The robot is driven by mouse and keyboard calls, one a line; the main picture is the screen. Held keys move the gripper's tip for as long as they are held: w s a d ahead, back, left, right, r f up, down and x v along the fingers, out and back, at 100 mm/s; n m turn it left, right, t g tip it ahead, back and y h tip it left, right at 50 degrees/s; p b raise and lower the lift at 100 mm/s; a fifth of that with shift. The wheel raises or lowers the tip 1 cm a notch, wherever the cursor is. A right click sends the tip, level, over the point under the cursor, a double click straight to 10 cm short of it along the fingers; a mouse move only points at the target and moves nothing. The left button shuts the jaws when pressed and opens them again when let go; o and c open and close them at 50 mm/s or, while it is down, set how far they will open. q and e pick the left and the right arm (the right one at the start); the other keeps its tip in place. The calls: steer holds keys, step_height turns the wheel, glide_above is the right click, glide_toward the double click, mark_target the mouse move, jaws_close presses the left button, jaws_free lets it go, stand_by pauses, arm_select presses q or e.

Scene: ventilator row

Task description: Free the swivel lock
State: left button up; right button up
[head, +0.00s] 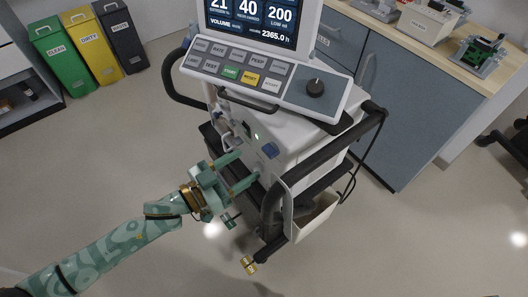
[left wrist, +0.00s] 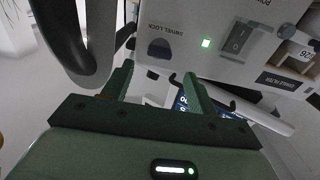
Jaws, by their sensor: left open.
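The ventilator (head: 300,145) stands on a wheeled base, its screen and key panel on top. The swivel lock (head: 269,150) is a small dark blue part on its pale side panel, near a green light. The left wrist view shows the dark blue swivel lock (left wrist: 160,49) under its printed label, beyond the fingers. My left gripper (head: 247,167) is open, its two fingers pointing at the panel just beside and below the lock. In the left wrist view the open fingers (left wrist: 157,82) have nothing visibly held between them. I cannot tell whether they touch the panel. My right gripper is not seen.
A black handle (head: 325,150) curves out right of the lock, with a pale bin (head: 313,217) below it. A power switch (left wrist: 238,38) sits beside the green light. A blue-grey cabinet (head: 410,110) stands behind.

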mark_target(265, 153)
arm_select(q)
steer(key=b+x, duration=0.1)
steer(key=x, duration=0.6)
steer(key=c, duration=1)
